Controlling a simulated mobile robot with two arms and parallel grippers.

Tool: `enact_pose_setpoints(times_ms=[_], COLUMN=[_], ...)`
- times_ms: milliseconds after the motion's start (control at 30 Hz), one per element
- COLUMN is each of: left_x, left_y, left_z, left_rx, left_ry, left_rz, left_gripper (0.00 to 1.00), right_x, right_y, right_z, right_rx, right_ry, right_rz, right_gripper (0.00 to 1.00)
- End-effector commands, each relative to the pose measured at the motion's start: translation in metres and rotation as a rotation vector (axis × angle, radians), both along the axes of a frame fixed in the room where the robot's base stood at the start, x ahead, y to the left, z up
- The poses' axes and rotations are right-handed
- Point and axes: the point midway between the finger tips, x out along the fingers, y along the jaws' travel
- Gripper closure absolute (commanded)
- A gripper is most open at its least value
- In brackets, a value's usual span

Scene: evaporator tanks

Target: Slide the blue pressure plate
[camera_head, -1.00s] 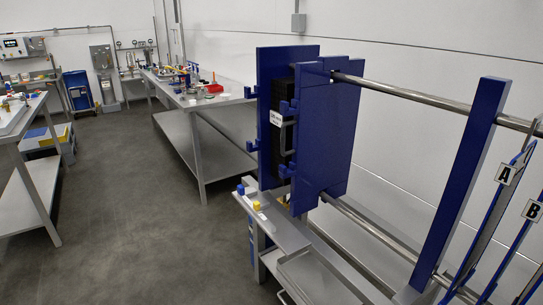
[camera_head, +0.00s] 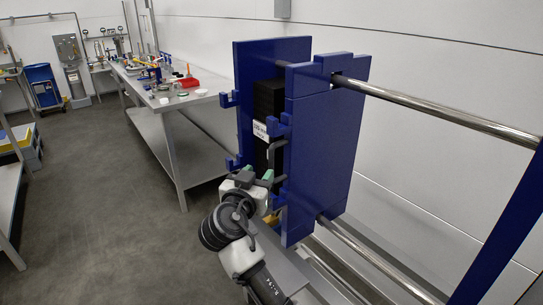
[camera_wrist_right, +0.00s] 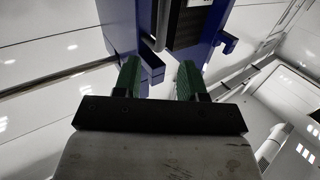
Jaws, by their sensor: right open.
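The blue pressure plate (camera_head: 325,150) stands upright on two horizontal metal rails, in front of a pack of black plates (camera_head: 268,100) and a second blue plate (camera_head: 243,65). A grey handle (camera_head: 273,150) shows at the side of the pack, near a white label. My right gripper (camera_head: 255,176) is low at the left side of the press, near the handle's lower end. In the right wrist view its green-tipped fingers (camera_wrist_right: 158,80) are apart with nothing between them. Blue plate surface (camera_wrist_right: 122,25) and the handle (camera_wrist_right: 160,28) lie beyond the fingertips. My left gripper is not in view.
The upper rail (camera_head: 440,112) runs right to a blue upright (camera_head: 510,220). A grey bench (camera_head: 165,108) with tools stands behind on the left. The floor (camera_head: 105,210) left of the press is clear.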

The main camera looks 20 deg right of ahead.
Motion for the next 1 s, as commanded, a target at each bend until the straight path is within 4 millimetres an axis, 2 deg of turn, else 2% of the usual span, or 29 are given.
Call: enact_pose_setpoints(times_ms=[300, 500, 867, 900, 1000], left_x=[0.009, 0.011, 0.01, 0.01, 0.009], left_y=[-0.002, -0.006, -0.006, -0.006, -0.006], left_z=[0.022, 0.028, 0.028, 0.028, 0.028], left_rx=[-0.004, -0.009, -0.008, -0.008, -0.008], left_ry=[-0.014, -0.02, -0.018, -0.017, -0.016], left_rz=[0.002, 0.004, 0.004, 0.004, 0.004], left_gripper=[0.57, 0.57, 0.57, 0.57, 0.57], right_x=[0.05, 0.069, 0.075, 0.075, 0.075], right_y=[-0.037, -0.051, -0.055, -0.055, -0.055], right_z=[0.003, 0.001, -0.001, -0.001, -0.001], right_rx=[-0.006, -0.004, -0.001, -0.001, -0.001], right_ry=[0.004, 0.004, 0.005, 0.005, 0.005], right_rz=[0.0, 0.001, 0.002, 0.002, 0.002], right_gripper=[0.59, 0.59, 0.59, 0.6, 0.76])
